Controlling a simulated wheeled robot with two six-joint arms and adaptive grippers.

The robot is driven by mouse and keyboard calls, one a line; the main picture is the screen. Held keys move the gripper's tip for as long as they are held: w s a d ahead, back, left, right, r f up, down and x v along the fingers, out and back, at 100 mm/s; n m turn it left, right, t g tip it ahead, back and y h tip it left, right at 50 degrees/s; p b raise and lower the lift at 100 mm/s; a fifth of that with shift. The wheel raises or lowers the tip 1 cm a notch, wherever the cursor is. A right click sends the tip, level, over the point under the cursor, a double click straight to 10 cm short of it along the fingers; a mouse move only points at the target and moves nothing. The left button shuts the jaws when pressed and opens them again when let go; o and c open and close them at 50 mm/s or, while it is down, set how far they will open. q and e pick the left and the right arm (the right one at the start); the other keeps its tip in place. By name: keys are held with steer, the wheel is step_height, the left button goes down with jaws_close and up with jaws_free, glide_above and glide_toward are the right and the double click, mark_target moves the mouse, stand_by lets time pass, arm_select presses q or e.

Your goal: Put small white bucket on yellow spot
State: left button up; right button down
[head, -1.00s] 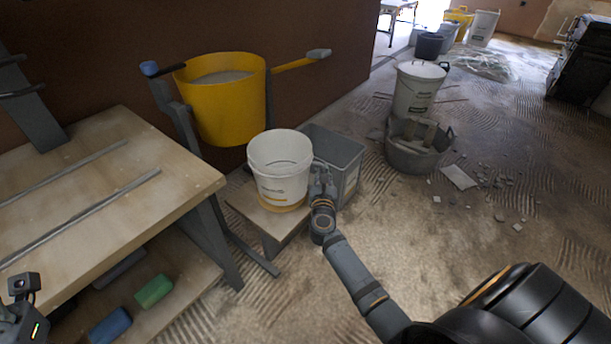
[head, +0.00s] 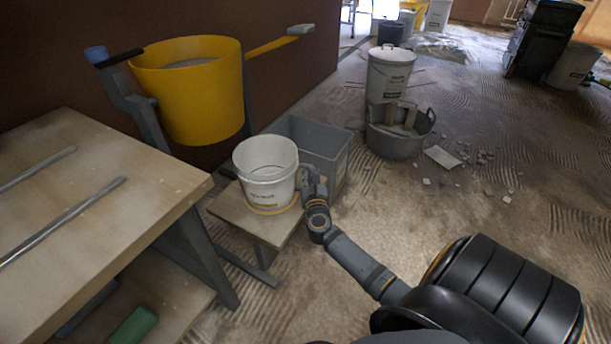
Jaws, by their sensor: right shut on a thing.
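The small white bucket (head: 266,180) is upright over the low wooden stand (head: 232,214). A thin edge of the yellow spot (head: 270,211) shows around the bucket's base; the rest is hidden under it. I cannot tell whether the base touches the stand. My right gripper (head: 307,182) is at the bucket's right side, shut on its wall; the fingertips are partly hidden. My left gripper is not in view.
A grey crate (head: 318,143) stands close behind the bucket. A yellow tub (head: 190,95) hangs on a frame behind left. A wooden workbench (head: 85,190) fills the left. A large lidded bucket (head: 390,75) and grey basin (head: 395,145) stand farther back.

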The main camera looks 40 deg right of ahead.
steer(key=c, duration=1.4)
jaws_free()
steer(key=shift+f, duration=0.1)
steer(key=shift+o, duration=0.2)
